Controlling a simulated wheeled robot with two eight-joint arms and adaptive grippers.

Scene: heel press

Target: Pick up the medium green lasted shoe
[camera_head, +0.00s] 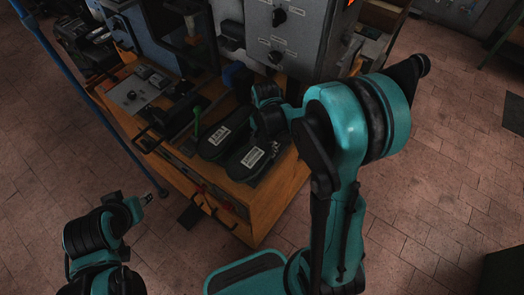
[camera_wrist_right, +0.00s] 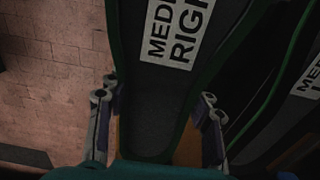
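Two dark lasted shoes lie sole up, side by side on the wooden bench; both have white labels. The right-hand one (camera_head: 250,160) is partly hidden by my right gripper (camera_head: 266,112). In the right wrist view, a green-rimmed shoe (camera_wrist_right: 158,105) carries a label reading "MEDI… RIGHT". My right gripper (camera_wrist_right: 160,128) is open, its fingers on either side of this shoe's narrow end, with a gap at the right finger. The other shoe (camera_head: 217,138) also shows in the right wrist view (camera_wrist_right: 290,125), its label partly cut off. My left gripper (camera_head: 148,197) is away from the bench at lower left; its opening is unclear.
The wooden bench (camera_head: 285,183) holds a grey control box (camera_head: 285,45) with knobs behind the shoes. A blue machine (camera_head: 150,35) and a small panel (camera_head: 137,90) stand at the left. A thin green handle (camera_head: 197,122) rises beside the shoes. Brick-patterned floor (camera_head: 450,165) is open at the right.

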